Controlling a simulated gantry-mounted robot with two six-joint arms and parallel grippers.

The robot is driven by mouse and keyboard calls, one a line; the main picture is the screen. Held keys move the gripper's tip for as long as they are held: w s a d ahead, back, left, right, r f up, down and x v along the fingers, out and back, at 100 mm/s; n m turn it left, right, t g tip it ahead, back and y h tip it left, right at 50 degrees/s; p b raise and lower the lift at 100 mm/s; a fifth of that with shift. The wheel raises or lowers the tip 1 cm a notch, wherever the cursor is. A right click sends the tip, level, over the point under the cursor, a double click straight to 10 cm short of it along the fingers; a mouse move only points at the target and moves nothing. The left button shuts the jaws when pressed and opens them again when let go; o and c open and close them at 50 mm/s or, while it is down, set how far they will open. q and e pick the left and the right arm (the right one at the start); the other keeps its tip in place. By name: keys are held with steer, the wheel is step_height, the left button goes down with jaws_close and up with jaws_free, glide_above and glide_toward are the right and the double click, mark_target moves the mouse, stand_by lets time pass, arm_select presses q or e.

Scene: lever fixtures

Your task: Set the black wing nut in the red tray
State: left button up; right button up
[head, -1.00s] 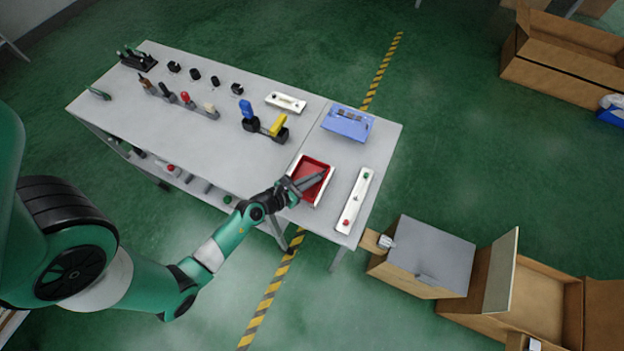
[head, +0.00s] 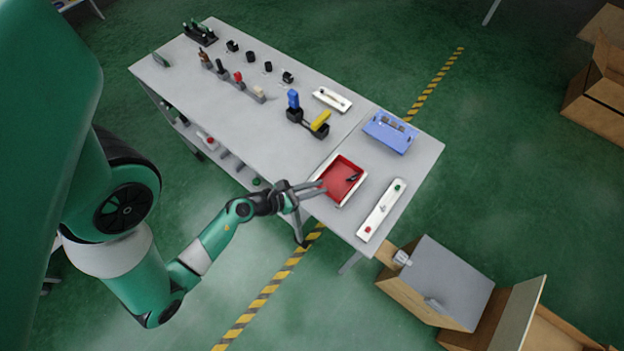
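The red tray (head: 336,187) with a pale outer edge sits at the near edge of the table, right of centre. A small dark object (head: 352,179), which looks like the black wing nut, lies inside it towards the right side. My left gripper (head: 322,186) is at the tray's left edge, with its two fingers apart and nothing visible between them. It is clear of the dark object. My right gripper is not in view.
A blue bin (head: 389,133) stands behind the tray, and a white strip with a red and a green knob (head: 381,210) lies to its right. Blue and yellow levers (head: 307,116) and several smaller fixtures stand further back. Cardboard boxes are on the floor at right.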

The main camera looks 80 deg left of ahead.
arm_select(q)
steer(key=shift+v, duration=0.95)
steer(key=shift+w+r, duration=0.1)
